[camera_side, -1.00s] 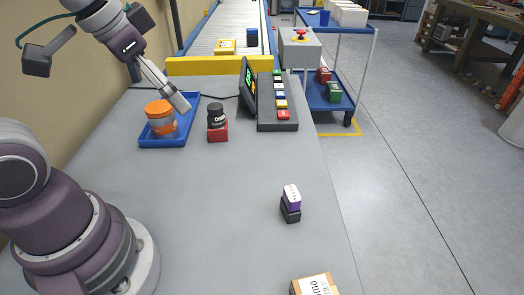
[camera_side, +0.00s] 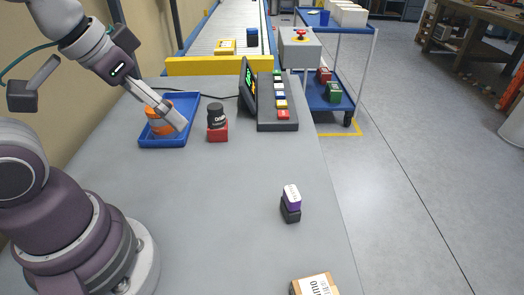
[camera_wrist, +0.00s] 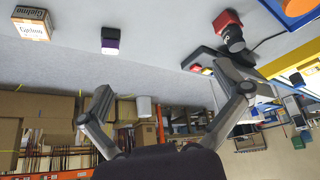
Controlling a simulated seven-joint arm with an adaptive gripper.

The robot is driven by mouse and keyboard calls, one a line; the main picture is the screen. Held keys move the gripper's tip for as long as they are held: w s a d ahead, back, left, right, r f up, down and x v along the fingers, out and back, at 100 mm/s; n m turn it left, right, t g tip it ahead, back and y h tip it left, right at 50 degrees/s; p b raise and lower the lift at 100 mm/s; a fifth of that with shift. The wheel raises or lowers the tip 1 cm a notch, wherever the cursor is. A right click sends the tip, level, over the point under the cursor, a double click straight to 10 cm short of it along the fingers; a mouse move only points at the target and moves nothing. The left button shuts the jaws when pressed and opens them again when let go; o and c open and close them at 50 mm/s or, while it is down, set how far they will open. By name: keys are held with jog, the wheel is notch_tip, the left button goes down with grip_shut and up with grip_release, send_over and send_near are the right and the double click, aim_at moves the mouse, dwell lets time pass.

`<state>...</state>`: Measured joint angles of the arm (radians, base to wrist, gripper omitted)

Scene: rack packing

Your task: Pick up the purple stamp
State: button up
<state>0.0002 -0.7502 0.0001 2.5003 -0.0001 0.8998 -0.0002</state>
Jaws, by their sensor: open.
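My gripper (camera_side: 181,125) is over the blue tray at the left, in front of the orange jar, well apart from the stamp. In the wrist view its two fingers (camera_wrist: 172,92) are spread wide with nothing between them.
The blue tray (camera_side: 150,144) holds an orange jar (camera_side: 156,127), partly hidden by my gripper. A black bottle (camera_side: 216,116) stands on a red block (camera_side: 218,134). A button panel (camera_side: 278,125) is farther right. A cardboard box (camera_side: 314,284) is at the near edge. The middle of the table is clear.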

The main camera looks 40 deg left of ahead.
jog(key=c, duration=0.7)
jog(key=n+g, duration=0.6)
jog(key=n, duration=0.5)
send_over(291, 206)
jog(key=w+a, duration=0.1)
jog(key=w, duration=0.1)
notch_tip(291, 206, down, 10)
jog(key=shift+s+a+f, duration=0.1)
jog(key=shift+s+a, duration=0.05)
jog(key=shift+n, duration=0.4)
notch_tip(291, 206, down, 11)
jog(key=shift+r, duration=0.1)
